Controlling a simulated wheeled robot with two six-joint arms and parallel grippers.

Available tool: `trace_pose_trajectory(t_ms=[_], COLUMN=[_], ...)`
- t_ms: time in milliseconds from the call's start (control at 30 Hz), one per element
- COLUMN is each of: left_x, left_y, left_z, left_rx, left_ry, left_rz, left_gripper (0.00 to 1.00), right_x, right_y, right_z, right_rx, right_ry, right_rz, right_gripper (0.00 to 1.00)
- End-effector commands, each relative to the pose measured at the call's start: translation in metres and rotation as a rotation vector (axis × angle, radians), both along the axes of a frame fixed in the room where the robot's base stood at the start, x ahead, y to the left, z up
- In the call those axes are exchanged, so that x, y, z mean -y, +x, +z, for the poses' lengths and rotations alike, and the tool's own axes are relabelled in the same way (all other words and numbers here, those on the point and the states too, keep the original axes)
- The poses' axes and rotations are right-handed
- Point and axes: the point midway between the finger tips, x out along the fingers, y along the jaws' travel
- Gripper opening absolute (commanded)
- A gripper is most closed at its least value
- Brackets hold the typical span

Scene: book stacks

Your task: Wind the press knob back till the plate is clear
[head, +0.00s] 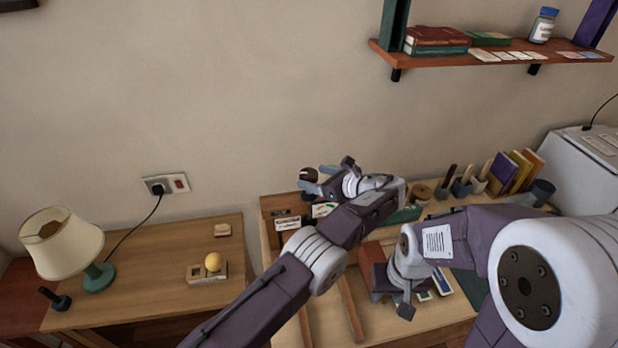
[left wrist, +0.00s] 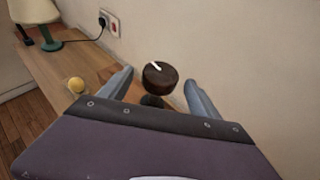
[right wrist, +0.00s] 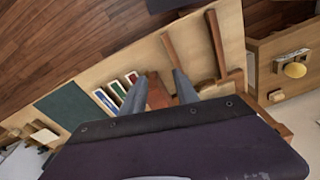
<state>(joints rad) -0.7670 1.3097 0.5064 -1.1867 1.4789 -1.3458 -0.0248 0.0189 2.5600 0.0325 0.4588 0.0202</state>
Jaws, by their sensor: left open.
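The dark round press knob (head: 308,174) with a white mark on top stands at the back left of the workbench. In the left wrist view the knob (left wrist: 160,78) sits between the two spread fingers, on a dark stem. My left gripper (head: 328,178) is open around the knob, with gaps visible on both sides. The press plate cannot be made out; my left arm and wrist cover the area below the knob. My right gripper (head: 393,300) is low over the bench. Its fingers (right wrist: 158,88) stand apart with a brown block between or beyond them; contact is unclear.
The workbench (head: 325,320) carries wooden rails, small coloured boxes, tool holders and upright books (head: 515,170). A side desk (head: 150,265) on the left holds a lamp (head: 62,243) and a yellow ball (head: 213,262). A wall shelf (head: 490,60) is at upper right.

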Motion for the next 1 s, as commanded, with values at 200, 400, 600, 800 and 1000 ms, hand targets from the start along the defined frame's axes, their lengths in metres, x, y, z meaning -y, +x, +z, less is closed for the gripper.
trace_pose_trajectory(t_ms=[200,400,600,800,1000], left_x=[0.030,0.038,0.038,0.006,-0.040], left_y=[-0.028,-0.037,-0.036,-0.022,-0.013], left_z=[0.016,0.020,0.020,0.029,0.034], left_rx=[-0.001,-0.004,-0.003,-0.025,-0.051], left_ry=[0.000,0.001,0.000,-0.062,-0.174], left_rz=[-0.001,0.001,0.001,0.058,0.146], left_gripper=[0.72,0.72,0.72,0.72,0.72], right_x=[0.000,0.000,0.000,0.000,0.000], right_y=[0.000,0.000,0.000,0.000,0.000], right_z=[0.000,0.001,0.001,0.001,0.001], right_rx=[0.000,0.000,0.000,0.000,0.000], right_ry=[0.000,0.000,0.000,0.000,0.000], right_rz=[0.000,0.000,0.000,0.000,-0.001], right_gripper=[0.36,0.36,0.45,0.74,0.74])
